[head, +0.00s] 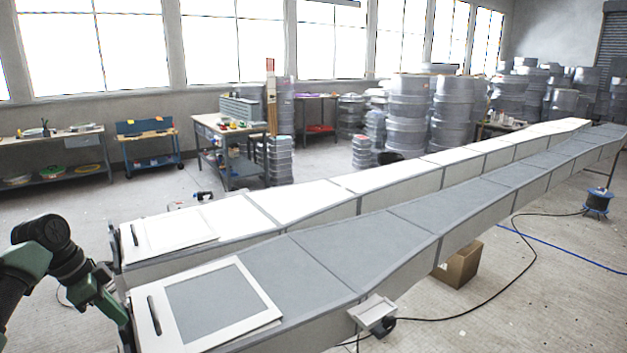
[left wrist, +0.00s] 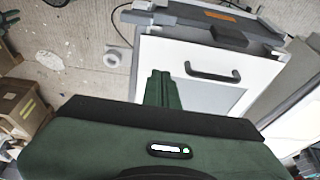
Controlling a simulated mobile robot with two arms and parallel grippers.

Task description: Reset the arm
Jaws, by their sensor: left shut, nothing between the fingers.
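My left arm comes in from the left in the head view. Its green and black left gripper (head: 120,318) is beside the near end of the grey mould (head: 330,245). In the left wrist view its green fingers (left wrist: 160,78) are together with nothing between them. They point towards the white-framed panel (left wrist: 180,50) with a black handle (left wrist: 212,74), apart from the handle. That framed panel also shows in the head view (head: 250,285), lying on the mould's end. My right gripper is in neither view.
A long white mould (head: 310,200) runs behind the grey one, with another framed panel (head: 185,232) on it. A small metal box (head: 371,310) juts from the grey mould's front side. A cardboard box (head: 459,266) and cables lie on the floor. Workbenches stand behind.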

